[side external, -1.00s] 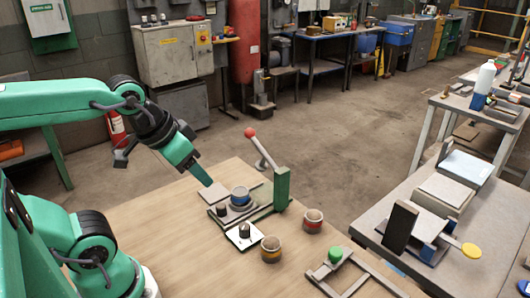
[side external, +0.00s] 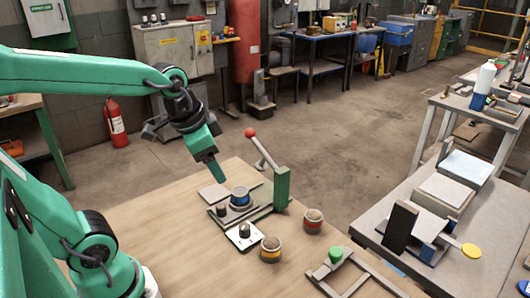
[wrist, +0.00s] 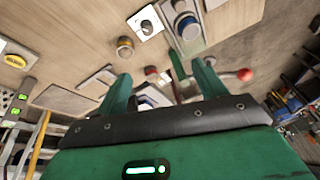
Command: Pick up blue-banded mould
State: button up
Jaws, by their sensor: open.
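The blue-banded mould (side external: 240,196) stands upright on a grey base plate of the lever press, on the wooden table. It also shows near the top of the wrist view (wrist: 187,26). My gripper (side external: 217,179) points down, above and a little left of this mould in the side view, apart from it. In the wrist view my gripper's two fingers (wrist: 163,86) are spread with nothing held between them. A yellow-banded mould (side external: 271,249) and a red-banded mould (side external: 313,221) stand nearby on the table.
The press has a green post (side external: 282,188) and a red-knobbed lever (side external: 250,133) just right of the blue-banded mould. A white plate with a dark knob (side external: 244,236) lies in front. A frame with a green knob (side external: 336,254) is at the right. The table's left part is clear.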

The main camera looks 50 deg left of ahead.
jog(key=w+a+f+m+g, duration=0.2)
jog(key=w+a+f+m, duration=0.25)
jog(key=w, duration=0.25)
jog(key=m+g, duration=0.2)
jog(key=m, duration=0.2)
send_over(239, 191)
notch_tip(239, 191, down, 7)
jog(key=shift+d+r, duration=0.1)
jog(key=shift+d, duration=0.05)
jog(key=shift+w+f+m, duration=0.15)
jog(key=shift+f+m, duration=0.1)
jog(key=shift+f, duration=0.05)
jog(key=shift+f, duration=1.3)
jog(key=shift+f, duration=0.1)
jog(key=shift+a+f, duration=0.2)
jog(key=shift+f, duration=2.25)
jog(key=shift+c, duration=0.4)
